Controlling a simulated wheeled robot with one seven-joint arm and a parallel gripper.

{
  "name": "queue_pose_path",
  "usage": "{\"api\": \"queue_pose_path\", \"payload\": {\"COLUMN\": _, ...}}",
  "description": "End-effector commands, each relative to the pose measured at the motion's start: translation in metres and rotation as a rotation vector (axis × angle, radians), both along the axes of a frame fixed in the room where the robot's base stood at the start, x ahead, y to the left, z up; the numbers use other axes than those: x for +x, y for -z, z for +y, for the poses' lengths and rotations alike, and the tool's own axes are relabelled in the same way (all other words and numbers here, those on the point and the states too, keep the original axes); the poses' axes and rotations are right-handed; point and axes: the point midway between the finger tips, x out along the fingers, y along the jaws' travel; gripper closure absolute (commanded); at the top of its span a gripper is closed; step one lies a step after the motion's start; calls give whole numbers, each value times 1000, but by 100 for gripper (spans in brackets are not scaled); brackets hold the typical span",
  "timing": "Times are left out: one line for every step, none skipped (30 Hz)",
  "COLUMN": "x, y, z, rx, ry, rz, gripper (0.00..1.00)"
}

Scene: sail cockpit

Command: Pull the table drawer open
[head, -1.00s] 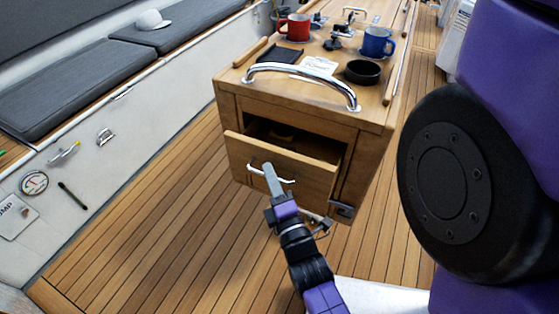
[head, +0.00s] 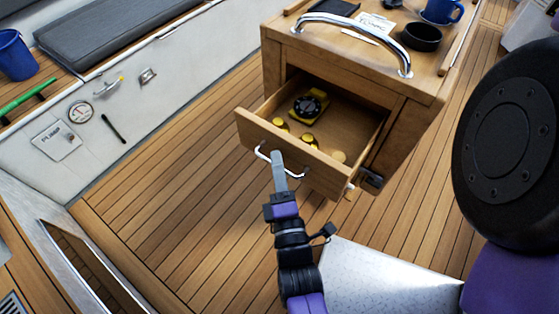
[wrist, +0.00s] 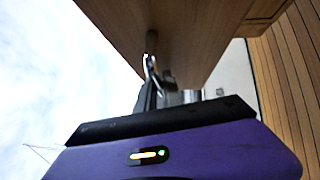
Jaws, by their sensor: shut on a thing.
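The table drawer (head: 318,178) stands well out from the wooden table (head: 410,140). Its front carries a white bar handle (head: 296,173). My gripper (head: 278,160) is at the handle, its fingers shut on the bar near its middle. In the wrist view the handle (wrist: 150,65) runs from the wooden drawer front (wrist: 190,35) to my fingers, which are partly hidden by the gripper body. Inside the drawer lie a yellow and black round instrument (head: 309,104) and several small yellow items (head: 281,124).
A chrome grab rail (head: 355,25) arches over the table's near edge. A black bowl (head: 421,37) and a blue mug (head: 442,11) stand on top. A dark latch (head: 371,178) sits low at the table's right. The plank floor (head: 185,165) to the left is clear.

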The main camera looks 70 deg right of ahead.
Motion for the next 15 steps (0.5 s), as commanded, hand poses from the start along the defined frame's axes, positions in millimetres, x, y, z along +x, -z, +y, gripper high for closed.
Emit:
{"api": "queue_pose_path", "payload": {"x": -1, "y": 1, "z": 0, "rx": 2, "ry": 2, "rz": 2, "gripper": 100}}
{"api": "queue_pose_path", "payload": {"x": -1, "y": 1, "z": 0, "rx": 2, "ry": 2, "rz": 2, "gripper": 100}}
{"api": "queue_pose_path", "payload": {"x": -1, "y": 1, "z": 0, "rx": 3, "ry": 0, "rz": 2, "gripper": 100}}
{"api": "queue_pose_path", "payload": {"x": -1, "y": 1, "z": 0, "rx": 3, "ry": 1, "rz": 2, "gripper": 85}}
{"api": "queue_pose_path", "payload": {"x": -1, "y": 1, "z": 0, "rx": 3, "ry": 1, "rz": 2, "gripper": 80}}
{"api": "queue_pose_path", "payload": {"x": -1, "y": 1, "z": 0, "rx": 3, "ry": 0, "rz": 2, "gripper": 80}}
{"api": "queue_pose_path", "payload": {"x": -1, "y": 1, "z": 0, "rx": 3, "ry": 0, "rz": 2, "gripper": 80}}
{"api": "queue_pose_path", "payload": {"x": -1, "y": 1, "z": 0, "rx": 3, "ry": 0, "rz": 2, "gripper": 80}}
{"api": "queue_pose_path", "payload": {"x": -1, "y": 1, "z": 0, "rx": 3, "ry": 0, "rz": 2, "gripper": 80}}
{"api": "queue_pose_path", "payload": {"x": 0, "y": 1, "z": 0, "rx": 2, "ry": 0, "rz": 1, "gripper": 80}}
{"api": "queue_pose_path", "payload": {"x": 0, "y": 1, "z": 0, "rx": 2, "ry": 0, "rz": 1, "gripper": 80}}
{"api": "queue_pose_path", "payload": {"x": 0, "y": 1, "z": 0, "rx": 2, "ry": 0, "rz": 1, "gripper": 80}}
{"api": "queue_pose_path", "payload": {"x": 0, "y": 1, "z": 0, "rx": 2, "ry": 0, "rz": 1, "gripper": 80}}
{"api": "queue_pose_path", "payload": {"x": -1, "y": 1, "z": 0, "rx": 2, "ry": 0, "rz": 1, "gripper": 80}}
{"api": "queue_pose_path", "payload": {"x": -1, "y": 1, "z": 2, "rx": 2, "ry": 0, "rz": 1, "gripper": 80}}
